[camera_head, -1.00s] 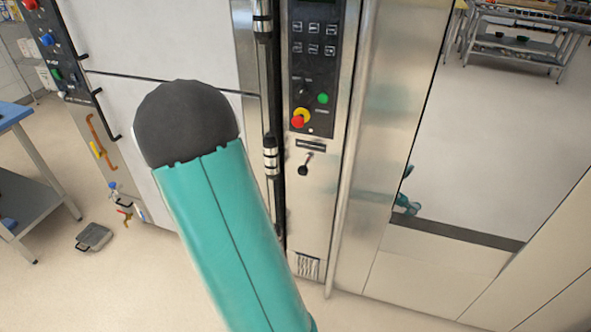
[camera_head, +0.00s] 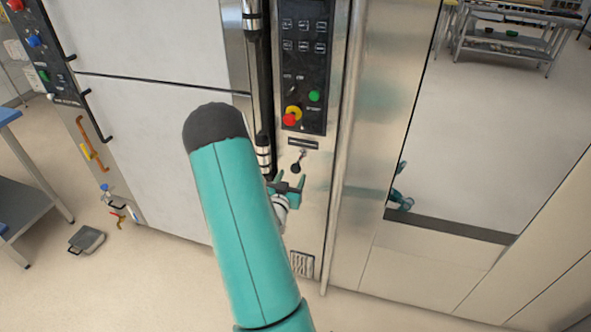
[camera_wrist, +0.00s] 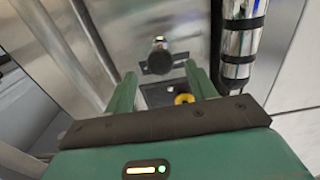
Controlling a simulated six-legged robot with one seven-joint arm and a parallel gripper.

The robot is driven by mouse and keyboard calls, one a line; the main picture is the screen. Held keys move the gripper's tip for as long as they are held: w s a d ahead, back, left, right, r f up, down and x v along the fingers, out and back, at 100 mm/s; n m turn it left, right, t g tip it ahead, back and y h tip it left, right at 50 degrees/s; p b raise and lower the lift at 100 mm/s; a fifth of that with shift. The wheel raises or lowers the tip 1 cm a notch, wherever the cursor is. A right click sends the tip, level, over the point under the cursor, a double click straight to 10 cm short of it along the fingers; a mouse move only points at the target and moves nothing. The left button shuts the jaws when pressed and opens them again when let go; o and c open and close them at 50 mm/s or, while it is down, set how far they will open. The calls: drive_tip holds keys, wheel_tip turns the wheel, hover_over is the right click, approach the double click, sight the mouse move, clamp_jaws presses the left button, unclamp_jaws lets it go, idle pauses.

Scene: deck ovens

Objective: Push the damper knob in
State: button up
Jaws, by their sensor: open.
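The damper knob is a small black ball on a short metal stem (camera_head: 296,168), standing out from the steel front panel below a dark slot. In the wrist view the black knob (camera_wrist: 159,63) shows just past the fingertips, about midway between them. My gripper (camera_head: 286,184) has teal fingers and is just below the knob in the head view. The gripper (camera_wrist: 160,70) is open, with nothing between its fingers. I cannot tell whether a finger touches the knob.
Above the knob is a black control panel (camera_head: 303,70) with a red emergency button (camera_head: 289,119) on a yellow ring and a green button (camera_head: 314,96). A dark vertical bar with chrome hinges (camera_head: 263,150) runs close on the left. A steel post (camera_head: 340,180) stands right.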

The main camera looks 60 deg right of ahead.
sight(298, 164)
drive_tip(key=d, duration=0.5)
drive_tip(key=shift+w, duration=0.4)
drive_tip(key=shift+c, duration=0.5)
clamp_jaws()
drive_tip(key=shift+w+d, duration=0.2)
drive_tip(key=shift+d, duration=1.15)
drive_tip(key=shift+o, duration=0.5)
unclamp_jaws()
drive_tip(key=s+a, duration=0.2)
drive_tip(key=a, duration=1.1)
drive_tip(key=shift+a, duration=0.35)
drive_tip(key=shift+s, duration=0.1)
drive_tip(key=shift+c, duration=0.2)
